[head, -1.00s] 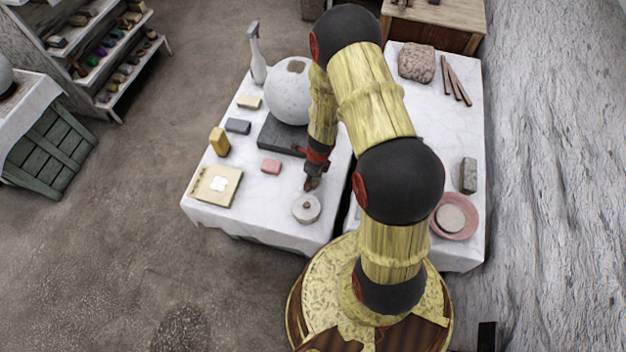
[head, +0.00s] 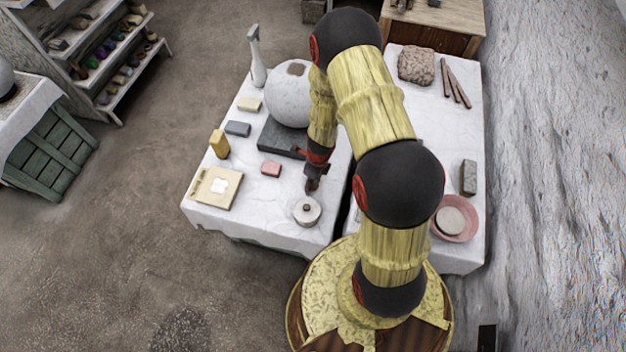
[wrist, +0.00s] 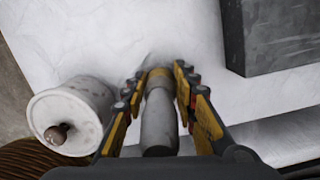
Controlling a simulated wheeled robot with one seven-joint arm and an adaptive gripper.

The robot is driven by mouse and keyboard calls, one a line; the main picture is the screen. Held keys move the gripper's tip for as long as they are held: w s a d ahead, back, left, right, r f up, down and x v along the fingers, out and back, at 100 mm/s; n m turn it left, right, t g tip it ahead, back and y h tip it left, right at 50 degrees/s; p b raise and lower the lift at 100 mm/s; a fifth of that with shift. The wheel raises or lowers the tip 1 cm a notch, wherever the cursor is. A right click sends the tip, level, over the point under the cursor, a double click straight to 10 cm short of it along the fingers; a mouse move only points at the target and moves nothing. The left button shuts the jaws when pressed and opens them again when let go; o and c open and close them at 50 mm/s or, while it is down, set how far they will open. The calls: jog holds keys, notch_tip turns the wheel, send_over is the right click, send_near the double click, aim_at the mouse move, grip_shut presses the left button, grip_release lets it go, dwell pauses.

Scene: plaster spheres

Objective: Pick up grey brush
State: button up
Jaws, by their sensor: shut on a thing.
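The grey brush (wrist: 158,125) is between the yellow fingers of my gripper (wrist: 161,80) in the wrist view. It looks like a grey cylinder lying lengthwise between them, with a finger against each side. My gripper is shut on it. In the head view my gripper (head: 312,187) points down at the table's front, just behind the round white pot. The brush is too small and too covered by the gripper to make out there. Its far end is blurred against the white cloth, so I cannot tell whether it touches the table.
The white pot with a brown knob (head: 306,211) is close to my gripper, on its left in the wrist view (wrist: 70,108). A dark slab (head: 275,137) under a white sphere (head: 289,100) stands behind. A pink block (head: 271,169) lies left. A gap separates the right table (head: 445,135).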

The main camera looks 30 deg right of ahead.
jog(key=shift+r, duration=0.1)
jog(key=shift+r+p, duration=0.4)
jog(key=shift+r, duration=0.05)
jog(key=r, duration=0.1)
jog(key=r+p, duration=0.2)
jog(key=shift+s, duration=0.25)
jog(key=s+a+r+p, duration=0.2)
jog(key=s+a+r, duration=0.2)
jog(key=s+r, duration=0.5)
jog(key=s, duration=0.3)
jog(key=shift+s+a, duration=0.2)
jog(key=shift+s, duration=0.2)
jog(key=shift+w, duration=0.1)
